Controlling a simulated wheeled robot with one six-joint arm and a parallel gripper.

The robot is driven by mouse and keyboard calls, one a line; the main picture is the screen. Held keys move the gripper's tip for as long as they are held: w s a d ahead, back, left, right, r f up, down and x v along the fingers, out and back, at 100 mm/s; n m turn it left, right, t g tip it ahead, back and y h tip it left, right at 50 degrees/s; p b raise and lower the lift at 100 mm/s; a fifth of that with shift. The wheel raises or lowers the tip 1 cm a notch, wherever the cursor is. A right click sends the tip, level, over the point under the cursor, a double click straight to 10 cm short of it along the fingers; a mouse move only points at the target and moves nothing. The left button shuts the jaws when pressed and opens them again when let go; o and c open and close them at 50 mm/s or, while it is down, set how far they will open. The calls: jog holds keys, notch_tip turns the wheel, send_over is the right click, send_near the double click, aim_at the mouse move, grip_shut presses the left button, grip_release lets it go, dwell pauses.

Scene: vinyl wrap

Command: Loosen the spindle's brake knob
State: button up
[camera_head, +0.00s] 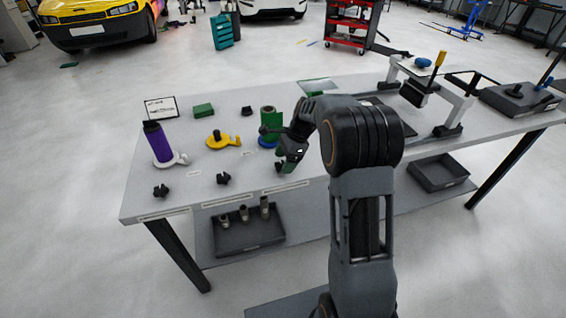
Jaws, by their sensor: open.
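A green roll (271,120) stands upright on a spindle with a blue base (267,143). I cannot tell whether the gripper touches anything.
Black knob-like pieces lie near the front edge, at left (161,190) and centre (223,179). A frame (457,105) stands at right. Bare tabletop (190,195) lies at front left.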

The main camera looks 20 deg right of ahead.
jog(key=shift+a+f, duration=0.2)
jog(key=shift+f, duration=0.35)
jog(key=c, duration=0.9)
